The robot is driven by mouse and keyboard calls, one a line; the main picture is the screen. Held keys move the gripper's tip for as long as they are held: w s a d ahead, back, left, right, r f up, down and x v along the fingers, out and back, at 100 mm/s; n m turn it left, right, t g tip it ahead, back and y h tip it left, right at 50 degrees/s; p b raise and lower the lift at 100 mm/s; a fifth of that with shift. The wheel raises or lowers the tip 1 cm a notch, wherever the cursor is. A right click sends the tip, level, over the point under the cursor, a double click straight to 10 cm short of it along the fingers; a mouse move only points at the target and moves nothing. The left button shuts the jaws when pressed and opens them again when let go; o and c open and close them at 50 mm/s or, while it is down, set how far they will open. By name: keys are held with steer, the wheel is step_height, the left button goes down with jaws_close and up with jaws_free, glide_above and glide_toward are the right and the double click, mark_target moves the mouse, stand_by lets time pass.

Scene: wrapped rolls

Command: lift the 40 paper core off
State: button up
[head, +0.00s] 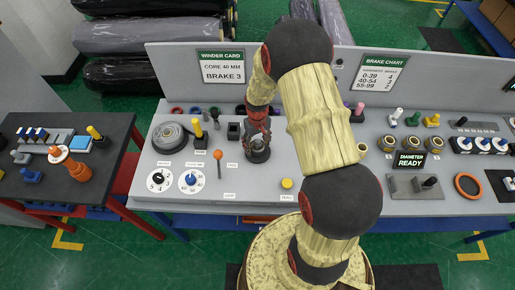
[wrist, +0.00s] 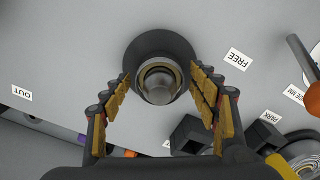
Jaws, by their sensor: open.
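The paper core shows in the wrist view as a thin tan ring (wrist: 159,65) around a grey, dome-topped spindle (wrist: 160,88) on a round black base (wrist: 160,42). My gripper (wrist: 160,80) is open, with one finger on each side of the core and a gap on both sides. In the head view my gripper (head: 257,141) points down at the spindle on the grey bench (head: 330,195) and mostly hides the core. The core's height and lower part cannot be made out.
An orange-topped stick (head: 218,156) is close by. A winder card (head: 222,66) reads core 40 mm, brake 3.

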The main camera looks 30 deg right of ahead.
steer(key=shift+f, duration=0.5)
steer(key=shift+c, duration=0.8)
steer(key=c, duration=1.1)
step_height(320, 180, up, 10)
steer(key=shift+r, duration=0.1)
steer(key=shift+r, duration=0.2)
